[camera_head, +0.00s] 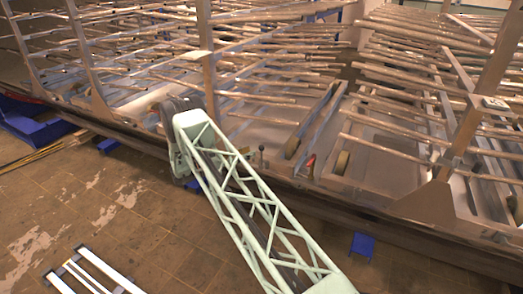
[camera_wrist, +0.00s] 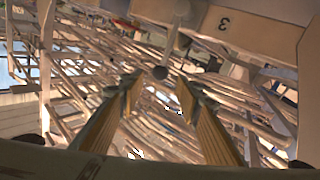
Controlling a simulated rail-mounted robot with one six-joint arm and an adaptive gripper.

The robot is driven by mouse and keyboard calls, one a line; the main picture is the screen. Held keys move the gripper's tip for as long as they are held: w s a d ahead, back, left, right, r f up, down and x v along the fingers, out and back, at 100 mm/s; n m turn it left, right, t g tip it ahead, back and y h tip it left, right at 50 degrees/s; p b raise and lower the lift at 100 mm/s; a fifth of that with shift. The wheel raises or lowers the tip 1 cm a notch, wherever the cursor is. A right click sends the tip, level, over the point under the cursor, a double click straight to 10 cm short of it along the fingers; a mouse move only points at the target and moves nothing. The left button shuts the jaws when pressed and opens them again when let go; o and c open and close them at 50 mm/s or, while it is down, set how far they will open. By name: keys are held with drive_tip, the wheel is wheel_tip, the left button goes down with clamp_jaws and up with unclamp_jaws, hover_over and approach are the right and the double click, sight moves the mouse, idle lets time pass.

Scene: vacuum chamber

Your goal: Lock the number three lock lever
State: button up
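The lock lever (camera_wrist: 174,40) shows at the top middle of the wrist view as a thin grey rod ending in a dark round knob. A pale panel beside it carries the number 3 (camera_wrist: 223,23), seen upside down. My gripper (camera_wrist: 159,82) is open, with one finger on each side of the picture. The knob appears in line with the gap between the fingertips; I cannot tell how far beyond them it is. No contact shows. In the head view a small upright lever with a dark knob (camera_head: 261,154) stands just right of my arm. My gripper is hidden there.
Long racks of metal rods (camera_head: 270,70) fill the chamber behind the lever. Upright posts (camera_head: 480,100) stand among them. A dark rail edge (camera_head: 350,208) runs along the chamber front. The tiled floor (camera_head: 120,215) at front left is mostly clear, with a white-barred frame (camera_head: 85,275) on it.

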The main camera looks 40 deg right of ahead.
sight(262, 148)
drive_tip(key=shift+s+d+b, duration=0.2)
drive_tip(key=shift+s+d, duration=0.05)
drive_tip(key=shift+d, duration=1.1)
drive_tip(key=shift+s+d+b, duration=0.15)
drive_tip(key=shift+s+d, duration=0.15)
drive_tip(key=shift+d, duration=1.1)
drive_tip(key=shift+s+d+b, duration=0.2)
drive_tip(key=shift+s+d, duration=0.05)
drive_tip(key=shift+d, duration=1.1)
drive_tip(key=shift+c, duration=0.5)
clamp_jaws()
